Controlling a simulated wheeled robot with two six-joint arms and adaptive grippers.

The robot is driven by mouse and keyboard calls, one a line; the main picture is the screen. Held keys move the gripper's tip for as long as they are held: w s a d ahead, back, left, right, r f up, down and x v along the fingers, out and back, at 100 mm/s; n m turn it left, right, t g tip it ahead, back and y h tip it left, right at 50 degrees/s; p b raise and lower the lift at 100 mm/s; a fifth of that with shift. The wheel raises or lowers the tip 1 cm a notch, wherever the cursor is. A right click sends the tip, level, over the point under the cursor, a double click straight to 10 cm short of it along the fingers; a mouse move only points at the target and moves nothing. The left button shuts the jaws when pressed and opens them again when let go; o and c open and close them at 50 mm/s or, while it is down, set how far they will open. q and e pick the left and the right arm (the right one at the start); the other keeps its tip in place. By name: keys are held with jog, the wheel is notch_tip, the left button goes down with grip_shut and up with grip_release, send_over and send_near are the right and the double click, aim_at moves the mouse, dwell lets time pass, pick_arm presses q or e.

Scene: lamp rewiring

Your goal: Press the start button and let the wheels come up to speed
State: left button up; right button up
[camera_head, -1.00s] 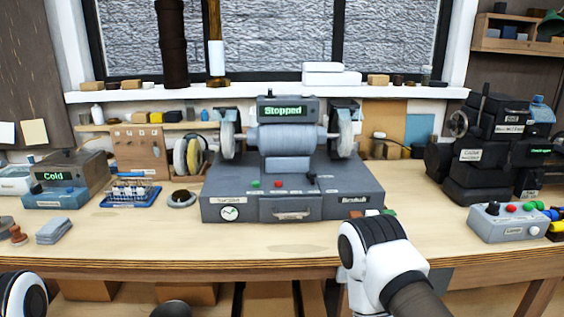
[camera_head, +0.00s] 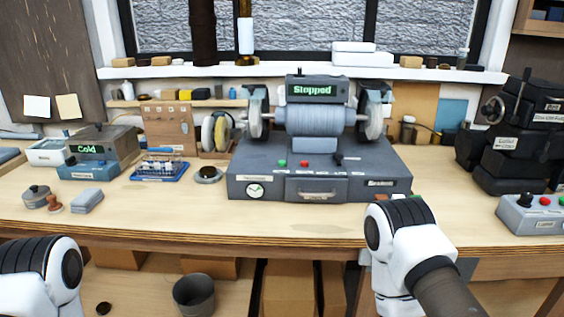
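A grey bench grinder (camera_head: 318,170) stands at the back middle of the workbench. Its display (camera_head: 313,89) reads "Stopped". A green button (camera_head: 282,163) and a red button (camera_head: 304,163) sit on the top of its base, with a black lever (camera_head: 338,160) to their right. A pale wheel (camera_head: 255,118) is on the left end of the shaft and another wheel (camera_head: 373,116) on the right end. My two arms show at the bottom left and bottom right, in front of the bench edge. Neither gripper's fingers are in the picture, and nothing of mine touches the grinder.
A box reading "Cold" (camera_head: 100,152), a blue tray (camera_head: 161,170) and a small round dish (camera_head: 208,174) stand left of the grinder. Black machines (camera_head: 510,150) and a grey control box (camera_head: 530,214) stand at right. Bare tabletop (camera_head: 300,222) lies before the grinder.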

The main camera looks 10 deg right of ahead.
grip_shut()
dwell(1.0)
